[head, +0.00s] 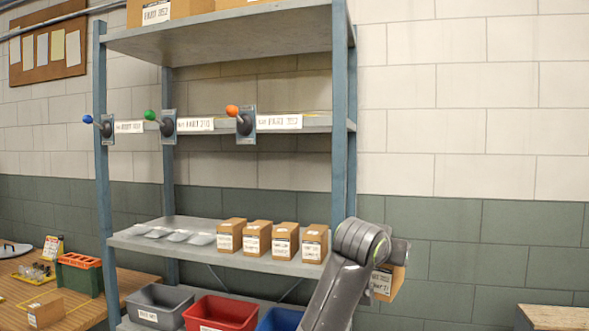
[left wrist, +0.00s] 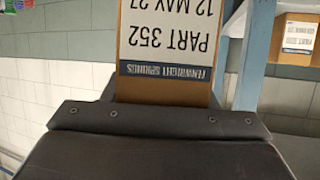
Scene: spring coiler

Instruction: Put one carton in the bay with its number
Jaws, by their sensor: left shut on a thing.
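My left gripper (left wrist: 160,112) is shut on a brown carton (left wrist: 165,40). The carton's white label reads PART 352, 12 MAY 27, upside down in the left wrist view, above a dark FENWRIGHT SPRINGS band. In the head view the held carton (head: 390,284) hangs beside my arm, right of the rack's right post and apart from the shelves. The rack's middle shelf (head: 318,122) carries white number labels (head: 196,124), too small to read surely. Its bays are seen edge-on, so their contents are mostly hidden. My right gripper is not in view.
Several cartons (head: 257,238) and clear packs (head: 178,236) stand on the lower shelf. Blue, green and orange-knobbed levers (head: 245,124) stick out from the middle shelf's front. Grey, red (head: 220,313) and blue bins sit below. A wooden bench (head: 20,300) is at left, a wooden surface (head: 553,317) at right.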

